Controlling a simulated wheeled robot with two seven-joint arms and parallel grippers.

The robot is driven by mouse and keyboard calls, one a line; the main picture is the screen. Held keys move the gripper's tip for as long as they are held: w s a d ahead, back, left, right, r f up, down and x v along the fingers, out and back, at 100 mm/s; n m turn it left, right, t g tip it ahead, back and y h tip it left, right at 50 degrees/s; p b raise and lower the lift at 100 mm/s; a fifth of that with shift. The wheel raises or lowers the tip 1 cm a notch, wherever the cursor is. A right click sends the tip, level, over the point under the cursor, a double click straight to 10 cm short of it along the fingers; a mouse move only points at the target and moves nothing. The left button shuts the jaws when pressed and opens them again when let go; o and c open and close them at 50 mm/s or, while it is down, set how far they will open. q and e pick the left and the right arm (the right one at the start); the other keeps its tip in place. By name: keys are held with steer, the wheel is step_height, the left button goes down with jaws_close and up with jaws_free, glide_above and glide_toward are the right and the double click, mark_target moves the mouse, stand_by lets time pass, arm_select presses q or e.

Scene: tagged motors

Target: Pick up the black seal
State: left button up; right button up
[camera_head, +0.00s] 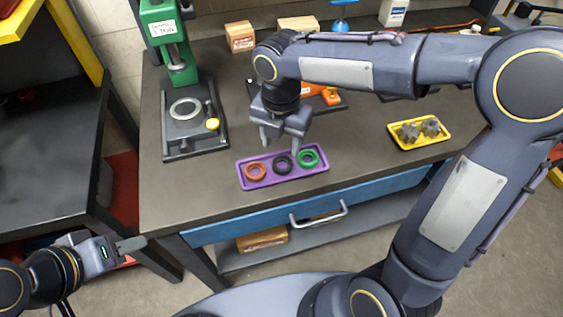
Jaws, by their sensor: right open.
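The black seal (282,165) is a dark ring in the middle of a purple tray (262,182) near the front of the workbench. A brown-orange seal (254,172) lies to its left and a green seal (308,159) to its right. My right gripper (280,149) points down just above and behind the tray, over the black seal. Its fingers are apart with nothing between them. My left gripper (132,244) is at the lower left, away from the bench top. I cannot tell whether its fingers are open or shut.
A green press (178,65) with a dark base stands on the left of the bench. A yellow tray (420,142) with grey metal parts is at the right. Cardboard boxes (240,37) and an orange tool (330,96) are behind my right gripper. A blue drawer (240,225) is below the bench top.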

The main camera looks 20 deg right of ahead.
mark_target(282, 163)
step_height(282, 163, down, 7)
steer(key=shift+w+d+r, duration=0.1)
steer(key=shift+d, duration=0.05)
steer(key=c, duration=0.6)
steer(key=shift+r, duration=0.1)
steer(key=shift+c, duration=0.2)
